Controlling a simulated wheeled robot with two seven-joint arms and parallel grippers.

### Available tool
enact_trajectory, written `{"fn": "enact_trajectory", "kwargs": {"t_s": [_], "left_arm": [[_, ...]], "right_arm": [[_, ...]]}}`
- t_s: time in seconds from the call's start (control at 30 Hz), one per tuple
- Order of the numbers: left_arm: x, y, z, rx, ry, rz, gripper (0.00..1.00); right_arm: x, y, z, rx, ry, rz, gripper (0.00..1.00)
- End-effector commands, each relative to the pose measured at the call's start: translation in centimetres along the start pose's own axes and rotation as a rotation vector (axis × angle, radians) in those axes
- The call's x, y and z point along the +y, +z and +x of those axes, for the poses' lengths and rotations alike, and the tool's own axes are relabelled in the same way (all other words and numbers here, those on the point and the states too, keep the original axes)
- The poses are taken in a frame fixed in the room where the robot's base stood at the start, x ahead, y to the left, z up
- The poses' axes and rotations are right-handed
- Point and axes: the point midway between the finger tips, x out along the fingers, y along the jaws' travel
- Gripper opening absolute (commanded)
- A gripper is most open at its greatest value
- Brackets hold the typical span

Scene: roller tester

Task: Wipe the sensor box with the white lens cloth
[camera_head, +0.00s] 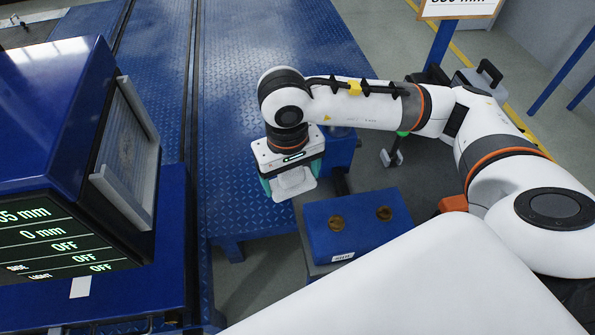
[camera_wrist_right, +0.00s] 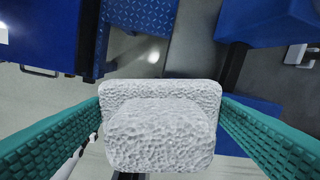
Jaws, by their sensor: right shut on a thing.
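The white lens cloth (camera_wrist_right: 160,130) is a bumpy, pale pad held between the teal fingers of my right gripper (camera_wrist_right: 160,138) in the wrist view. In the head view the cloth (camera_head: 296,184) shows as a white flap under the right gripper (camera_head: 290,178). A large blue box (camera_head: 52,115) with a dusty-looking pale window (camera_head: 130,150) stands at the left; it looks like the sensor box. The right gripper is well to the right of that window, apart from it. The left gripper is not in view.
A lit screen (camera_head: 60,240) is below the blue box. A smaller blue block (camera_head: 345,232) with two brown round spots stands right of the gripper. Blue tread-plate platforms (camera_head: 270,60) lie behind. A sign on a blue post (camera_head: 440,45) stands at the top right.

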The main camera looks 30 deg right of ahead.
Motion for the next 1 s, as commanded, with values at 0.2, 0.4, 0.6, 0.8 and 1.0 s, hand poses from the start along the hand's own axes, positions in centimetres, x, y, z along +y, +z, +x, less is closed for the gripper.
{"fn": "enact_trajectory", "kwargs": {"t_s": [0.2,0.4,0.6,0.8,1.0], "left_arm": [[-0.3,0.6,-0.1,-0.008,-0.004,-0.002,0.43],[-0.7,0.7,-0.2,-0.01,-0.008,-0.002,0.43],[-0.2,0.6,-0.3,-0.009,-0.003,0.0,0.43],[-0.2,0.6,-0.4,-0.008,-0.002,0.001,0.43],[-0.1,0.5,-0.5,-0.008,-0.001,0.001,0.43]], "right_arm": [[2.6,0.5,-0.5,0.014,-0.079,0.185,0.63],[5.1,1.1,-1.3,0.043,-0.176,0.397,0.63],[8.6,1.7,-2.5,0.164,-0.337,0.77,0.63],[11.5,2.7,-4.0,0.43,-0.496,1.246,0.63],[13.3,3.6,-5.4,0.763,-0.555,1.648,0.63]]}}
